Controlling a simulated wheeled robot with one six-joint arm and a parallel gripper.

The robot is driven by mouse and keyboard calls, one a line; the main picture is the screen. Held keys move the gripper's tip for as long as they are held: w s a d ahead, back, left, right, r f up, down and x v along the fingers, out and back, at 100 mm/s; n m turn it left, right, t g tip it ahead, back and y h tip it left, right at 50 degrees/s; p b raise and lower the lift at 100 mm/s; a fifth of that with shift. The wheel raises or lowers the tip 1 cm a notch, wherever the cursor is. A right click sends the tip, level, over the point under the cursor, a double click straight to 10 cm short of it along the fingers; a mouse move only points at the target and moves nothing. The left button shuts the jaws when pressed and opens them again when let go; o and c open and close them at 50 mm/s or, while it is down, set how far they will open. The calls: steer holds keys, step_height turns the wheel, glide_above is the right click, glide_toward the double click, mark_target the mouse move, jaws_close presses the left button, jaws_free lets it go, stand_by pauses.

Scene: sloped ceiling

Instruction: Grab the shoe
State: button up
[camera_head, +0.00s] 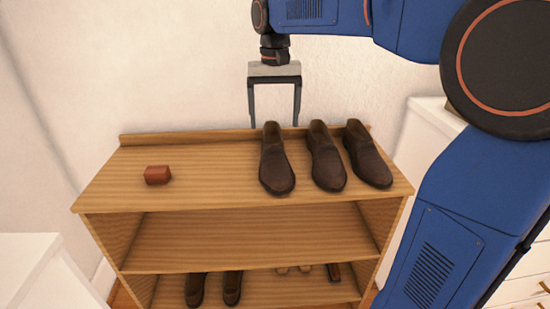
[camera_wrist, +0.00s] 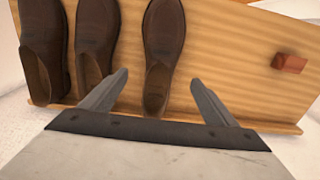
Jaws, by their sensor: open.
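Three dark brown shoes stand side by side on the top of a wooden shelf (camera_head: 215,165): a left shoe (camera_head: 276,165), a middle shoe (camera_head: 325,160) and a right shoe (camera_head: 367,157). My gripper (camera_head: 274,125) is open and empty at the shelf's back edge, behind and above the left shoe's heel. In the wrist view my gripper's fingers (camera_wrist: 160,82) are spread, and the nearest shoe (camera_wrist: 160,50) has its heel end between them. The other two shoes (camera_wrist: 97,45) (camera_wrist: 42,50) lie to the left there.
A small reddish-brown block (camera_head: 157,175) lies on the shelf top's left part, with bare wood between it and the shoes. More dark shoes (camera_head: 213,288) stand on a lower shelf. White furniture (camera_head: 45,270) flanks the shelf, and a wall rises behind it.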

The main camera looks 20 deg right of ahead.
mark_target(275, 154)
steer(key=shift+f, duration=4.2)
steer(key=shift+c, duration=0.7)
steer(key=c, duration=1.3)
